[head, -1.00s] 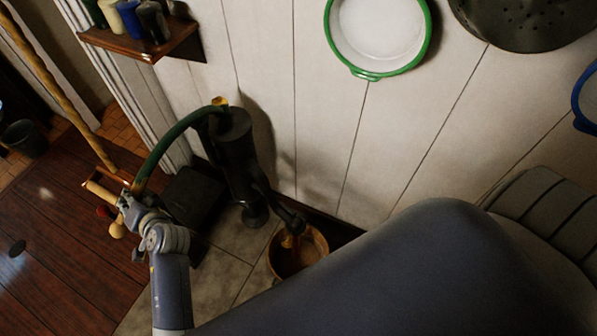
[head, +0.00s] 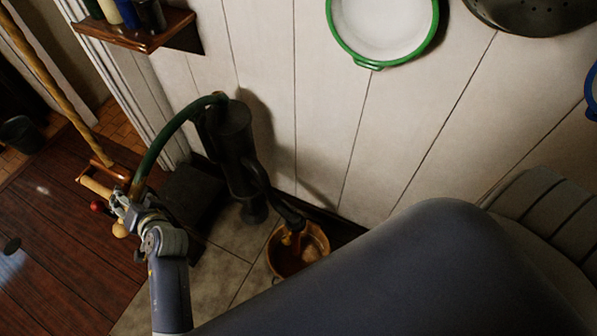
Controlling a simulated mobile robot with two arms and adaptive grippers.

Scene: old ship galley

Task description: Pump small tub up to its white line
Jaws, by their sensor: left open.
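A dark hand pump (head: 236,160) stands against the white plank wall. Its long curved green handle (head: 163,136) arches from the pump top down to the left. My left gripper (head: 126,200) is at the handle's lower end, with its jaws open; whether it touches the handle is unclear. A small copper-coloured tub (head: 318,240) sits on the floor under the pump's spout (head: 291,217). The spout partly covers its opening. I cannot make out a white line or the water level. My right gripper is not in view.
A wooden shelf (head: 140,36) with jars is at upper left. A green-rimmed white dish (head: 383,25) and a dark colander (head: 530,12) hang on the wall. A dark box (head: 190,195) stands left of the pump. My arm covers the lower right.

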